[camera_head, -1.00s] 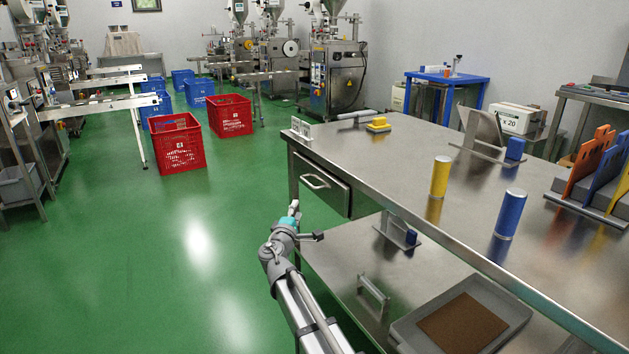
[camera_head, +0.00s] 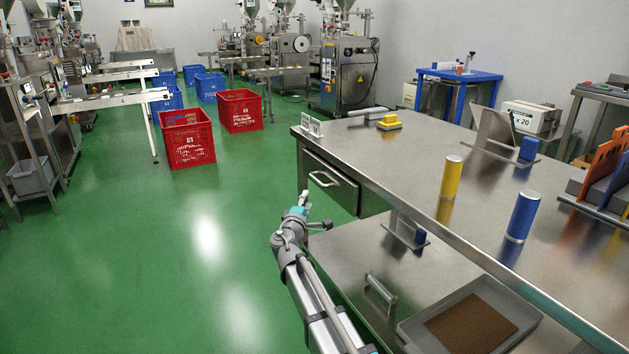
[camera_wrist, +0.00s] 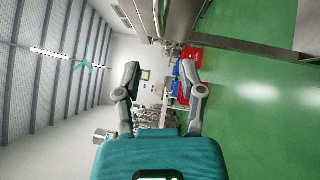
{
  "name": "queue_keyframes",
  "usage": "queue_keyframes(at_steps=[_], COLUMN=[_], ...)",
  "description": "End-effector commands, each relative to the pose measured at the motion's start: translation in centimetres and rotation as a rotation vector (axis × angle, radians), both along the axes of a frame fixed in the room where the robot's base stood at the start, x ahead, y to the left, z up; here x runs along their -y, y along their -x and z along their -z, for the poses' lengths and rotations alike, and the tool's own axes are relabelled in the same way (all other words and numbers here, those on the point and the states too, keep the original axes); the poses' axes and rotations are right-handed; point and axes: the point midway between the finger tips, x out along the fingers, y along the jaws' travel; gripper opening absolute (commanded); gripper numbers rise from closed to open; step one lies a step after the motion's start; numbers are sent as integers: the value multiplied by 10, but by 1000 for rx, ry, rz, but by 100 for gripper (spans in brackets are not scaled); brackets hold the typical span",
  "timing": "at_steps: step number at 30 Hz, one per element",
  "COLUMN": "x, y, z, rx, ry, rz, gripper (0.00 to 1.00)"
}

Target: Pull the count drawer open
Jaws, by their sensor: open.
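The count drawer (camera_head: 335,190) is a steel box front under the left end of the steel table. It appears closed, with a bar handle (camera_head: 326,180) on its front. My gripper (camera_head: 303,202) is in front of the drawer, a little below and left of the handle, and apart from it. In the wrist view my gripper (camera_wrist: 160,78) has its two fingers spread with nothing between them. Steel parts of the table cross the top of that view; I cannot clearly make out the handle there.
The steel table (camera_head: 400,165) bears a yellow cylinder (camera_head: 450,177), a blue cylinder (camera_head: 522,216) and a yellow block (camera_head: 389,122). A grey tray (camera_head: 478,292) sits on the lower shelf. Red crates (camera_head: 187,140) stand farther back. The green floor (camera_head: 190,265) left of my arm is clear.

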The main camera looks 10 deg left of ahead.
Motion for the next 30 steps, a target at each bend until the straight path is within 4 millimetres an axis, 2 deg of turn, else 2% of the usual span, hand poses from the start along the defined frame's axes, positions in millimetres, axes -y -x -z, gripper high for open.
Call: queue_keyframes(at_steps=[1, 18, 24, 30], x=[1, 17, 21, 22], y=[-9, -92, -108, -113], z=[-2, -14, -16, -16], rx=[0, 0, 0, 0], ry=[0, 1, 1, 1], rz=[2, 3, 2, 2], gripper=[51, 51, 51, 51])
